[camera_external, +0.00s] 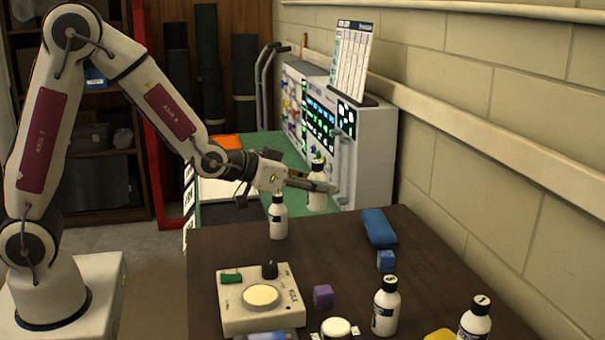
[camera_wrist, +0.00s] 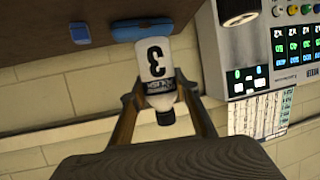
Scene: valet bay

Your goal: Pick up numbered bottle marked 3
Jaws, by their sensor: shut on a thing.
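The white bottle marked 3 (camera_wrist: 155,70) has a black cap and sits between the two fingers of my gripper (camera_wrist: 168,105) in the wrist view, where it appears upside down. In the external view my gripper (camera_external: 312,184) is shut around the upper part of this bottle (camera_external: 317,200), near the far edge of the dark table. The bottle looks upright there, and its number is not readable. It appears to be above the tabletop, but its exact height is hard to tell.
Another bottle (camera_external: 278,220) stands just left of the held one. Two more bottles (camera_external: 385,310) (camera_external: 475,322) stand at the front right. A blue case (camera_external: 379,228), blue cube (camera_external: 386,261), purple cube (camera_external: 323,296) and beige device (camera_external: 235,312) are on the table (camera_external: 335,250). A panelled machine (camera_external: 372,155) stands behind.

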